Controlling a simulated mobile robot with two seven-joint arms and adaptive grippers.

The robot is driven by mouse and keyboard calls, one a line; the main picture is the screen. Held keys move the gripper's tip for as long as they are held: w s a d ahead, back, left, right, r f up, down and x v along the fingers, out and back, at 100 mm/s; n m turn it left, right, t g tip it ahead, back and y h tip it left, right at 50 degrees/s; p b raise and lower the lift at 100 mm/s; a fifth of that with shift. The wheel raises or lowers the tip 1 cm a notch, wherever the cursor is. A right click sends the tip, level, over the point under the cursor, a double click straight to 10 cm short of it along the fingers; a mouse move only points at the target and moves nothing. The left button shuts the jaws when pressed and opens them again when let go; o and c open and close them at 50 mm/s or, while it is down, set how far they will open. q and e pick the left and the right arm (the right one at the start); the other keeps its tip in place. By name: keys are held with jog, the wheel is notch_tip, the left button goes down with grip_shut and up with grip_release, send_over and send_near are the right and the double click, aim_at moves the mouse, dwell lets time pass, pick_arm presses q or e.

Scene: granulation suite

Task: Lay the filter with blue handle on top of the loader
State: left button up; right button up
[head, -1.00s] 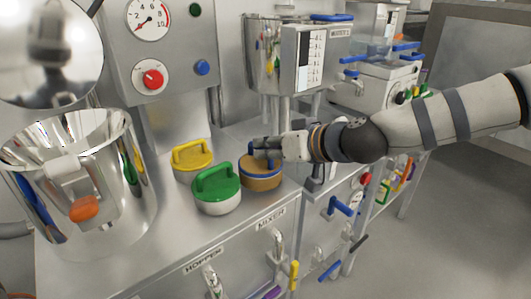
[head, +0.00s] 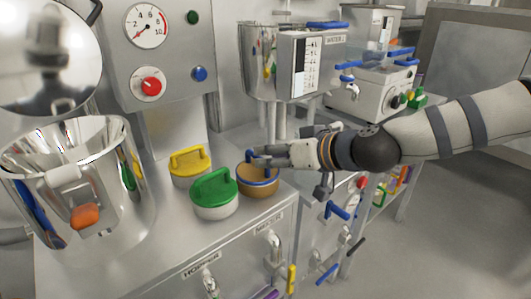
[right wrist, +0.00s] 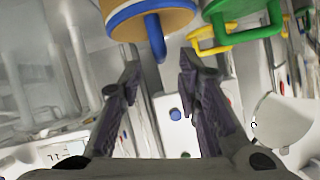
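My right gripper (head: 256,160) is beside this handle in the head view. The right wrist view shows its two fingers (right wrist: 159,66) apart, with nothing clamped. My left gripper is not in view. I read no label that says loader, so I cannot tell which machine it is.
A green-handled filter (head: 214,207) and a yellow-handled filter (head: 189,179) stand close by on the counter (head: 165,245). A shiny steel bowl (head: 110,165) stands left. A water tank (head: 308,62) and a machine with blue levers (head: 372,92) stand behind my right arm.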

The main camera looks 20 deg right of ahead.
jog(key=w+r+p+v, duration=0.1)
jog(key=p+v, duration=0.2)
jog(key=v, duration=0.6)
jog(key=s+a+f+m+g+h, duration=0.1)
jog(key=s+f+g, duration=0.2)
jog(key=s+f, duration=0.55)
jog(key=s+a+f+g+h, duration=0.1)
jog(key=s+a+f+g, duration=0.3)
jog(key=f, duration=0.8)
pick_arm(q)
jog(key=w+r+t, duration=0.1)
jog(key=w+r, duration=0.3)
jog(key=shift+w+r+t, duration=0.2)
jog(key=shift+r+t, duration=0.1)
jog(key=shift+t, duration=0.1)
pick_arm(e)
jog(key=s+d+f+g+h, duration=0.1)
jog(key=s+f+g, duration=0.1)
jog(key=s, duration=0.8)
jog(key=s+d+f+m+g+h, duration=0.1)
jog(key=s+f, duration=0.4)
jog(key=s, duration=0.5)
jog(key=s+d+f+g+h, duration=0.1)
jog(key=s+d+f+g, duration=0.1)
jog(key=s, duration=0.8)
notch_tip(320, 180, down, 2)
jog(key=shift+d+f+g+h, duration=0.15)
jog(key=shift+g+h, duration=0.15)
jog(key=shift+g, duration=0.6)
